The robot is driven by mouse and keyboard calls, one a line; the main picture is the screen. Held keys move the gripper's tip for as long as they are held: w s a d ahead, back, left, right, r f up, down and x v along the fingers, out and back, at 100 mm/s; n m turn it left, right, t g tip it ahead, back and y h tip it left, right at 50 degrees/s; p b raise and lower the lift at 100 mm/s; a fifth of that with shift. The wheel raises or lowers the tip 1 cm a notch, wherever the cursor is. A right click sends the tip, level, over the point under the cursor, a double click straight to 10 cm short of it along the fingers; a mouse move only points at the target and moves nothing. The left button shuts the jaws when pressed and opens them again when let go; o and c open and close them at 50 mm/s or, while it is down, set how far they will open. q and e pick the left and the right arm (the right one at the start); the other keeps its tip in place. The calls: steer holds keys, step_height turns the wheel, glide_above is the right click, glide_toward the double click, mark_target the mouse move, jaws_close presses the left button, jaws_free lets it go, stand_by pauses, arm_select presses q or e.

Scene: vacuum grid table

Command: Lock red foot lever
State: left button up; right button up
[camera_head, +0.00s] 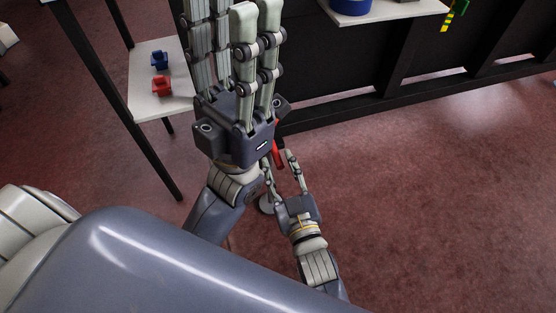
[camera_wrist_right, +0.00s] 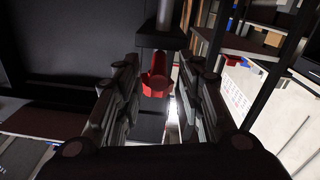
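The red foot lever (camera_head: 277,156) shows low by the black table frame in the head view, partly hidden behind my left gripper. In the right wrist view the red lever (camera_wrist_right: 157,82) hangs under a dark foot plate with a grey post above it. My right gripper (camera_head: 279,160) is low near the floor with its fingers apart. In the right wrist view my right gripper (camera_wrist_right: 158,68) has the lever between or just beyond its fingertips, with gaps on both sides. My left gripper (camera_head: 235,25) points up, empty, its fingers apart; some tips are cut off by the frame.
The black table frame (camera_head: 400,62) runs along the back, with a white surface (camera_head: 390,12) above it. A white side shelf (camera_head: 143,100) holds a blue part (camera_head: 159,60) and a red part (camera_head: 161,86). The reddish floor (camera_head: 440,200) at the right is clear.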

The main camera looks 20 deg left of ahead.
steer(key=v, duration=1)
